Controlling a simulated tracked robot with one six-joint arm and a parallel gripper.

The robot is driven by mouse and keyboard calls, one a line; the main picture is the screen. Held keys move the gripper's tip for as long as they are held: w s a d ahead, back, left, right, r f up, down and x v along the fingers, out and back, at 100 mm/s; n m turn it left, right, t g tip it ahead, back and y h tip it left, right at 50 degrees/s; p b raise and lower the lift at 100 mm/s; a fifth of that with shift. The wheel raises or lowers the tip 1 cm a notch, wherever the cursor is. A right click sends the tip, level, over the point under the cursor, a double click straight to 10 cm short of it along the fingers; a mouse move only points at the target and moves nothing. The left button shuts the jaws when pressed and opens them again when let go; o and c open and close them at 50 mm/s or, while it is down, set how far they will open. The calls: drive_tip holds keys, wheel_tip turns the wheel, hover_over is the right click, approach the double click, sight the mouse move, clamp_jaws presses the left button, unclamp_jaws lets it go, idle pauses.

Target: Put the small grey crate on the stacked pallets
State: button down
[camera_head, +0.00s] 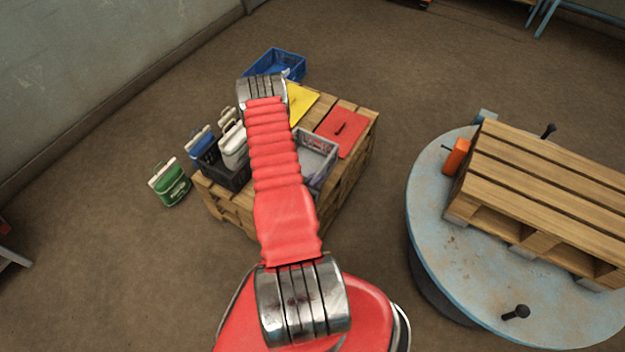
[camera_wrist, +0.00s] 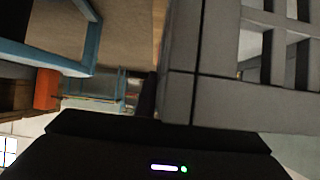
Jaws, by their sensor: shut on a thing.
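The small grey crate (camera_head: 318,156) shows right of my red arm in the head view, over the front right part of the stacked pallets (camera_head: 345,185). My arm hides its left side. I cannot tell whether it rests on the pallets or hangs just above. In the wrist view the crate's grey wall and slats (camera_wrist: 225,95) fill the right side, very close. My gripper (camera_wrist: 150,98) is shut on the crate; one dark finger lies along its wall. The gripper is hidden behind my arm in the head view.
Another pallet (camera_head: 545,190) lies on a round table (camera_head: 432,200) at right.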

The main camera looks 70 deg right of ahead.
drive_tip(key=shift+d+f, duration=0.1)
drive_tip(key=shift+f, duration=1.5)
drive_tip(key=shift+f, duration=1.95)
drive_tip(key=c, duration=2.3)
unclamp_jaws()
drive_tip(key=shift+f, duration=0.15)
drive_tip(key=o, duration=0.5)
drive_tip(key=shift+c, duration=0.2)
